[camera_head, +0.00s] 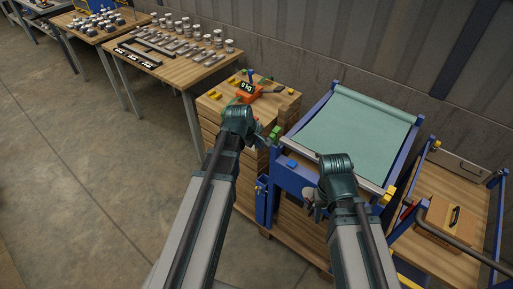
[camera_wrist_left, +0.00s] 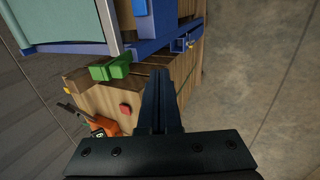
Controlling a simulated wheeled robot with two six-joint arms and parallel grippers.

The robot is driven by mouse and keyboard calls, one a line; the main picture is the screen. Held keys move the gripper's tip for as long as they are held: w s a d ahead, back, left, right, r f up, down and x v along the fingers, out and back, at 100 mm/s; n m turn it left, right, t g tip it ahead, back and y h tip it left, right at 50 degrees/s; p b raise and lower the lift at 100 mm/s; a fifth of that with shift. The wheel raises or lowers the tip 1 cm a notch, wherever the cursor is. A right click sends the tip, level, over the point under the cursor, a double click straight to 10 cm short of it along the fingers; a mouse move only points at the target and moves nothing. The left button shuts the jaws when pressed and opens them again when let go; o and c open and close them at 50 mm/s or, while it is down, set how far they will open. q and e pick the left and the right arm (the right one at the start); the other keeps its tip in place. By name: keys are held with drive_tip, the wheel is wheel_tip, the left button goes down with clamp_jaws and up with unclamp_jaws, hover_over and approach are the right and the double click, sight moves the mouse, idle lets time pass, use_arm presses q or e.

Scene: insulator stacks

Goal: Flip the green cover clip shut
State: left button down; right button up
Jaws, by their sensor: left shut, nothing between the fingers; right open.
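The green clip (camera_head: 276,133) is at the left edge of the blue frame that bears the pale green cover (camera_head: 355,130). In the left wrist view the green clip (camera_wrist_left: 110,69) sits beside the pale metal bar, left of my fingers. Whether it is open or shut is hard to tell. My left gripper (camera_head: 264,138) is beside the clip; in its wrist view its fingers (camera_wrist_left: 160,78) are shut and empty, apart from the clip. My right gripper (camera_head: 308,206) is open at the front of the blue frame, small and partly hidden by its wrist.
A stack of wooden boards (camera_head: 215,104) stands left of the frame, bearing an orange scale (camera_head: 248,90) and small yellow blocks. A blue clip (camera_head: 291,164) is on the frame's front. A wooden-topped cart (camera_head: 467,205) is at right. Tables with parts stand behind left; the left floor is clear.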

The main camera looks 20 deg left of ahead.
sight(275, 138)
use_arm(q)
drive_tip(key=w, duration=0.1)
drive_tip(key=w+d, duration=0.1)
drive_tip(key=w, duration=0.2)
drive_tip(key=shift+w+d+f, duration=0.2)
drive_tip(key=shift+d+f, duration=0.1)
drive_tip(key=shift+f, duration=0.1)
use_arm(e)
drive_tip(key=shift+f, duration=0.4)
use_arm(q)
drive_tip(key=shift+w+r, duration=0.1)
use_arm(e)
drive_tip(key=shift+r, duration=0.1)
